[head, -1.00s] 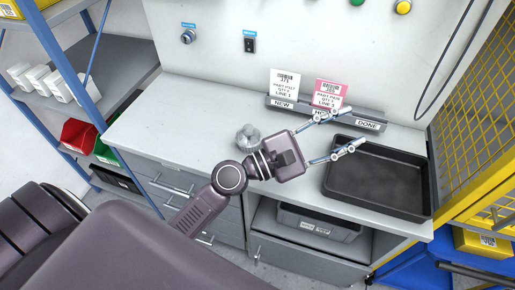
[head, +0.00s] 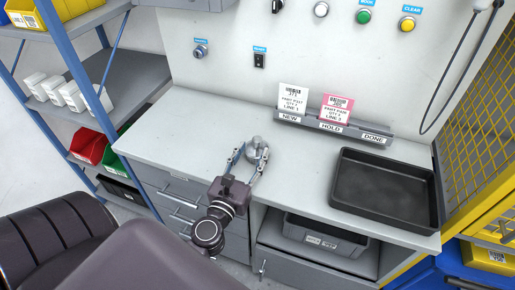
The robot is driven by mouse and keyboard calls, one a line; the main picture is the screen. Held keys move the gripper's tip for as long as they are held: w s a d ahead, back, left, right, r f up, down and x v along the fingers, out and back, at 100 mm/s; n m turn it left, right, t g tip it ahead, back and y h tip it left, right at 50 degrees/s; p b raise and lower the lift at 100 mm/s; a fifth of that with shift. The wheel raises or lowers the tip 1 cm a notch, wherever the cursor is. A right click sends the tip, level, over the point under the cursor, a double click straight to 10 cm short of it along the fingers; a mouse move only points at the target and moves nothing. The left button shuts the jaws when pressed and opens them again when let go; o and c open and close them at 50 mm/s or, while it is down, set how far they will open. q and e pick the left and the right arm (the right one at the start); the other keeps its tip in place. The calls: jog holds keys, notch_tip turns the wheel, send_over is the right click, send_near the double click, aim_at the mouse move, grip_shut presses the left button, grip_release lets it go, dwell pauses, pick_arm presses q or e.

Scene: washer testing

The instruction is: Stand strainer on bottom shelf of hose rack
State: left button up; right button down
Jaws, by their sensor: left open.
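A small silver metal piece (head: 257,147), which looks like the strainer, stands on the pale worktop (head: 190,125) left of the card holder. My left gripper (head: 251,158) is open, with one finger on each side of the piece. I cannot tell whether the fingers touch it. Its lower part is partly hidden by the gripper. I cannot pick out a hose rack for certain in this view. My right gripper is not in view.
A black tray (head: 338,207) lies on the worktop at right. A card holder (head: 348,130) with cards stands along the wall. A blue-post shelf (head: 120,62) with white boxes and red and green bins is at left. A yellow mesh cage (head: 480,130) is at right.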

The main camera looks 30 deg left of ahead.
aim_at(255, 146)
pick_arm(q)
jog(key=x, duration=0.2)
jog(key=p+x, duration=0.1)
jog(key=shift+w+r, duration=0.25)
jog(key=shift+w, duration=0.05)
jog(key=shift+w+f, duration=0.1)
jog(key=shift+w, duration=0.3)
jog(key=shift+s, duration=0.1)
grip_shut()
